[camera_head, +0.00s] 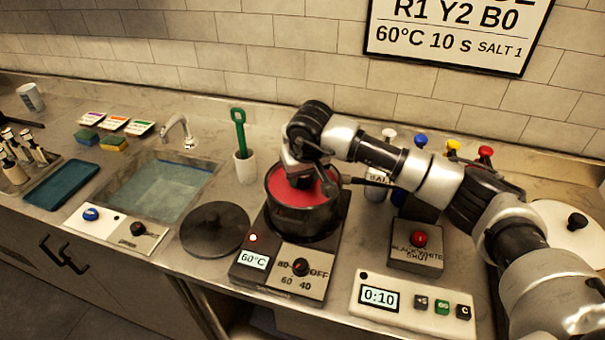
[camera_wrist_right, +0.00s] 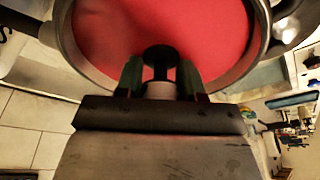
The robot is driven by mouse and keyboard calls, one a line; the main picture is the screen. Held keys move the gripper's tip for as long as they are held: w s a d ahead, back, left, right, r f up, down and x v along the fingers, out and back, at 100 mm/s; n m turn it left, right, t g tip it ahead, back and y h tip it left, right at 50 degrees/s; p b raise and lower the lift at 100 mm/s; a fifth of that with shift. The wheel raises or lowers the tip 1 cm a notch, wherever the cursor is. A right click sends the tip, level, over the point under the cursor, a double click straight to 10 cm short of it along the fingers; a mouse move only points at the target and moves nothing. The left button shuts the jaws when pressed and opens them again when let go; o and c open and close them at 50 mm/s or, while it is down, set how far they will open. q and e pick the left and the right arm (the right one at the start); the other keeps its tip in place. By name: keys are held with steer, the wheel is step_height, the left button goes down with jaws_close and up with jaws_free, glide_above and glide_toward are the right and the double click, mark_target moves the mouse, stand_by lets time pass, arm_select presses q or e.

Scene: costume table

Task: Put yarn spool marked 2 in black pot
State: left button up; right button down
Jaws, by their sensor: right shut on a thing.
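The black pot (camera_head: 302,230) sits on the hot plate and holds red liquid (camera_head: 296,192). My right gripper (camera_head: 305,178) is over the pot's opening, pointing down. In the right wrist view my right gripper (camera_wrist_right: 160,74) is shut on a yarn spool (camera_wrist_right: 160,56) with a black round end and a white body, seen against the red liquid. The pot's rim (camera_wrist_right: 258,50) curves around them there. I cannot read a number on the spool, nor tell whether it touches the liquid. In the head view my gripper hides the spool. My left gripper is not in view.
The hot plate (camera_head: 250,262) reads 60°C. A black lid (camera_head: 215,229) lies left of it. A white cup with a green tool (camera_head: 240,135) stands behind. The sink (camera_head: 160,190) is farther left. A timer (camera_head: 412,303) reading 0:10 and a red-button box (camera_head: 416,258) are right.

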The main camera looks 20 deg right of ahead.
steer(key=shift+f+b, duration=0.5)
stand_by(0.6)
steer(key=c, duration=0.6)
jaws_free()
steer(key=shift+o, duration=0.5)
steer(key=o, duration=0.3)
steer(key=shift+r+p, duration=1.45)
steer(key=shift+r, duration=2.05)
